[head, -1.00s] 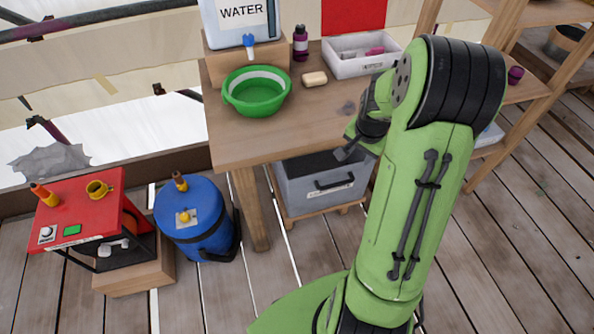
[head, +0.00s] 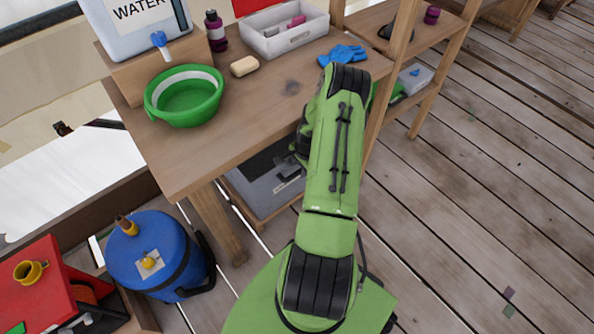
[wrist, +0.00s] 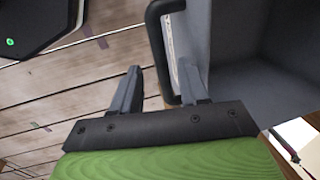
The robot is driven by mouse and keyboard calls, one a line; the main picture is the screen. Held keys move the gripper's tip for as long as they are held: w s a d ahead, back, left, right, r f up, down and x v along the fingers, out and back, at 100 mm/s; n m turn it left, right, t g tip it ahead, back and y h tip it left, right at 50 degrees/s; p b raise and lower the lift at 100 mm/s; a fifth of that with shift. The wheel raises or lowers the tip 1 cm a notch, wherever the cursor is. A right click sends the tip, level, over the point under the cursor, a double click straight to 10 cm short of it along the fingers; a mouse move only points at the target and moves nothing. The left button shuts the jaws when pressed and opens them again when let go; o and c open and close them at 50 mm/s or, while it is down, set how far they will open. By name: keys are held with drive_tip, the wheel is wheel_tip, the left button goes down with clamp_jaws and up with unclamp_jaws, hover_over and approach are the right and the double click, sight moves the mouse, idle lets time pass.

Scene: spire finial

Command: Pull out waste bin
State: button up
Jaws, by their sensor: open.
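The waste bin (head: 258,190) is a grey box under the wooden table, partly hidden by my arm and the tabletop. In the wrist view its grey wall (wrist: 212,35) and inside fill the upper right, and its black handle (wrist: 158,40) stands out from the wall. My gripper (wrist: 160,68) is open. Its two fingers appear on either side of the handle's lower part; I cannot tell whether either touches it. In the head view my gripper (head: 291,166) is at the bin's front, just below the table edge.
The wooden table (head: 255,120) above holds a green basin (head: 185,98), soap (head: 244,66), a white tray (head: 285,32) and blue gloves (head: 343,55). A blue drum (head: 160,255) stands left of the table leg.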

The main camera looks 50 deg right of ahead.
drive_tip(key=f, duration=0.2)
drive_tip(key=shift+w+f+b, duration=0.3)
clamp_jaws()
